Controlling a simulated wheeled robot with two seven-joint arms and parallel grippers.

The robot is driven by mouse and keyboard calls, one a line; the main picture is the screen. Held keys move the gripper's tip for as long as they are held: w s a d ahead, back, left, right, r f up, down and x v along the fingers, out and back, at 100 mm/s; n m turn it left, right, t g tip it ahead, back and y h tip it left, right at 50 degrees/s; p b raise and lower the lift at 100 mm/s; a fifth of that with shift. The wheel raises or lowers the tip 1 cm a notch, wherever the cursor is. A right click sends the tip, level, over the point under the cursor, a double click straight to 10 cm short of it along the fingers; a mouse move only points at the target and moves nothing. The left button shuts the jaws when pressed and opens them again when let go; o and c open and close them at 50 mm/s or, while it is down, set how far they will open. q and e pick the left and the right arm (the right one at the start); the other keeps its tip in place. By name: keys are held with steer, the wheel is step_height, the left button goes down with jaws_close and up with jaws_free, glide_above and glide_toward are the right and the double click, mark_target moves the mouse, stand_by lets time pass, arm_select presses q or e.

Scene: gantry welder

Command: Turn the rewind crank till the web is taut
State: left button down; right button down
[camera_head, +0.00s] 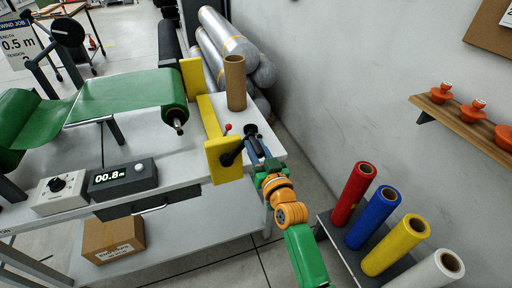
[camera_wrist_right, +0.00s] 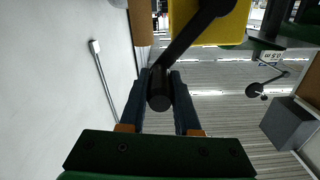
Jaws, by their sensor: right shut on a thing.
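The green web (camera_head: 115,97) runs flat to a green roll (camera_head: 175,105) beside the yellow end frame; at far left it drops in a deep curved sag. The black rewind crank (camera_head: 230,157) sits on the outer side of the yellow plate (camera_head: 217,172), its arm pointing up and right. My right gripper (camera_head: 257,146) is at the crank's outer end. In the right wrist view, its fingers are shut on the black crank handle (camera_wrist_right: 159,92), which lies between them. My left gripper is not in view.
A counter box (camera_head: 124,180) reads 00.8 m beside a grey knob box (camera_head: 61,191). A cardboard core (camera_head: 235,82) stands upright on the table near the crank. Red, blue, yellow and white rolls (camera_head: 376,218) stand on a low rack at right. A wall shelf (camera_head: 465,118) is farther right.

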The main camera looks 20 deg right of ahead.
steer(key=shift+f, duration=0.15)
stand_by(0.8)
steer(key=shift+d+f+m+b, duration=0.55)
steer(key=shift+d+f+m, duration=0.25)
steer(key=shift+m, duration=0.3)
steer(key=shift+s+d+f+m+b, duration=0.1)
steer(key=shift+d+f+m+b, duration=0.1)
steer(key=shift+f+m+b, duration=0.65)
steer(key=shift+d+f+m+b, duration=0.25)
steer(key=shift+f+m+b, duration=0.15)
steer(key=shift+f+m, duration=0.75)
steer(key=shift+s+d+f+m+b, duration=0.1)
steer(key=shift+d+f+m+b, duration=0.1)
steer(key=shift+f+m+b, duration=0.65)
steer(key=shift+m, duration=0.25)
steer(key=shift+w+d, duration=0.1)
